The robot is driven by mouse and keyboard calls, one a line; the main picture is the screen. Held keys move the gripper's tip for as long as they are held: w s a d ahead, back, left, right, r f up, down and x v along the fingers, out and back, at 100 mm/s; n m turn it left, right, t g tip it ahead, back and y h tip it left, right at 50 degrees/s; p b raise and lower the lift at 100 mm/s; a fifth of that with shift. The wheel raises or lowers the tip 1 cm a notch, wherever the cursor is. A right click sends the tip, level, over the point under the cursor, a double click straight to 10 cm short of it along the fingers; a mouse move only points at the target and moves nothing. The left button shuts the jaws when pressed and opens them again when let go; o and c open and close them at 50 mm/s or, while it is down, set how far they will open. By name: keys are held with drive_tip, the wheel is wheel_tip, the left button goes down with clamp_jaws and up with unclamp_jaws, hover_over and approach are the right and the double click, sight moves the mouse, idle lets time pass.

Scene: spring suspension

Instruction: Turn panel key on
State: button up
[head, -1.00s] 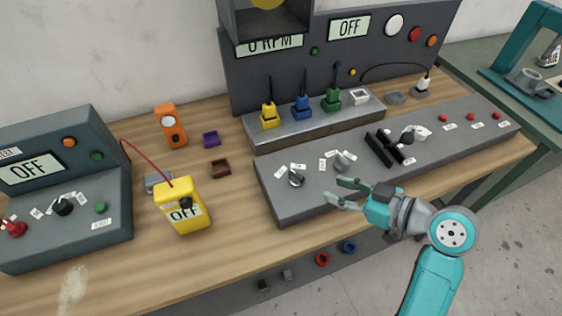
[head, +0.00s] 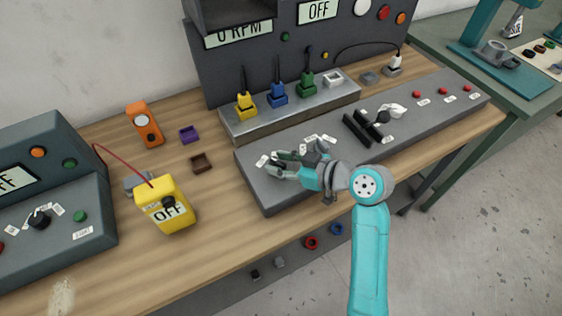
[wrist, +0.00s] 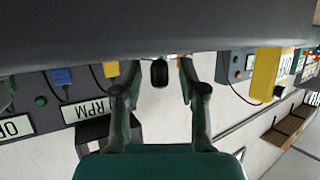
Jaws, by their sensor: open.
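The grey control panel (head: 250,184) lies along the front of the workbench. My gripper (head: 273,163) is over its left end, fingers pointing left, open. In the wrist view, where the panel (wrist: 150,32) fills the top, a small dark knob or key (wrist: 159,73) stands out from the panel between my two fingers (wrist: 160,80). A gap shows on both sides of it, so it is not gripped. In the head view my fingers mostly hide this knob. A second knob (head: 322,147) sits just right of my gripper, with white labels near it.
Black rails (head: 362,128) and a white-and-black plug-like part (head: 388,112) stand further right on the panel. Yellow, blue and green connectors stand on a metal block (head: 290,118) behind. A yellow meter (head: 165,205) reading OFF is to the left. Displays read OFF and 0 RPM.

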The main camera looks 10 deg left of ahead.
clamp_jaws()
drive_tip(key=shift+s, duration=0.1)
idle(0.3)
drive_tip(key=m+t+h, duration=0.2)
drive_tip(key=m, duration=0.1)
drive_tip(key=shift+s+a+t, duration=0.1)
drive_tip(key=shift+a+t, duration=0.05)
drive_tip(key=shift+t, duration=0.25)
drive_tip(key=m+t+h, duration=0.2)
drive_tip(key=m, duration=0.1)
drive_tip(key=shift+s+a+t+h, duration=0.1)
drive_tip(key=shift+a+t+h, duration=0.05)
drive_tip(key=shift+t+h, duration=0.2)
drive_tip(key=m+t+h, duration=0.1)
drive_tip(key=m+h, duration=0.2)
drive_tip(key=shift+a+m+t+h, duration=0.1)
drive_tip(key=shift+m+t+h, duration=0.15)
drive_tip(key=shift+m+h, duration=1.15)
drive_tip(key=shift+h, duration=0.25)
